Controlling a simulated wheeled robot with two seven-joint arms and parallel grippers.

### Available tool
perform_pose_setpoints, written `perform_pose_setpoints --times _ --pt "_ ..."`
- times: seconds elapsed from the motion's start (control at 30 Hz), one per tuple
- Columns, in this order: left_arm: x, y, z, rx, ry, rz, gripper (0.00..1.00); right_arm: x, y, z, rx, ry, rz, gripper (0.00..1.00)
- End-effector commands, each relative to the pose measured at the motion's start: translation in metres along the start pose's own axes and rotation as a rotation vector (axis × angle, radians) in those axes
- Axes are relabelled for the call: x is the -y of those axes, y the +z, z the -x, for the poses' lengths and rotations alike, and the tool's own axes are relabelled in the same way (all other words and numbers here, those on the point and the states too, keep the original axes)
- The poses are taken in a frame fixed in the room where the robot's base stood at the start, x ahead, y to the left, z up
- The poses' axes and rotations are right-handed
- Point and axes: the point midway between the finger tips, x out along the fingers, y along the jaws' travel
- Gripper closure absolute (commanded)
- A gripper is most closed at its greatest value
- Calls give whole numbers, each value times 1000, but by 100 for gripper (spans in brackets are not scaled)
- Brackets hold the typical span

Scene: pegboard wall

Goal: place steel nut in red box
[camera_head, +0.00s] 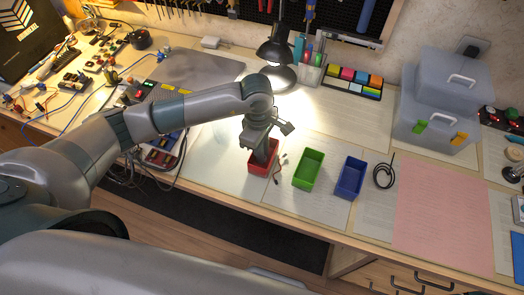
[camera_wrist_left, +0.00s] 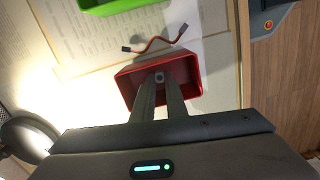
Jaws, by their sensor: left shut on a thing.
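The small grey steel nut (camera_wrist_left: 159,77) shows between my left fingertips in the left wrist view. My left gripper (camera_wrist_left: 159,86) is shut on it, with the fingers pointing down into the opening of the red box (camera_wrist_left: 190,66). In the head view the red box (camera_head: 257,171) stands on the worktable, below my left gripper (camera_head: 264,160), which hides part of its inside. The nut cannot be made out in the head view. My right gripper is not in view.
A green box (camera_head: 308,169) and a blue box (camera_head: 349,178) stand to the right of the red box. A thin red cable (camera_head: 280,168) lies close beside the red box. A black lamp (camera_head: 278,52) stands behind. The table's front edge is near.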

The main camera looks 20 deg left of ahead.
Motion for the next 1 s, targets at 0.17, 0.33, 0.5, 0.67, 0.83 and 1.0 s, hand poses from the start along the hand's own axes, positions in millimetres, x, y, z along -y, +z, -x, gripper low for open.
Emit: perform_pose_setpoints --times 0.17,0.33,0.5,0.67,0.83,1.0 --pt "0 0 -1 0 0 0 100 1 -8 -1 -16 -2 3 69" --pt "0 0 -2 0 0 0 100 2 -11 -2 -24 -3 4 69" --pt "0 0 -2 0 0 0 69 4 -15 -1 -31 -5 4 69" --pt "0 0 -2 0 0 0 69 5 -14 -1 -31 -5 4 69" --pt "0 0 -1 0 0 0 69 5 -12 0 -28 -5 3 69" --pt "0 0 2 0 0 0 69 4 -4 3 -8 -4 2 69"
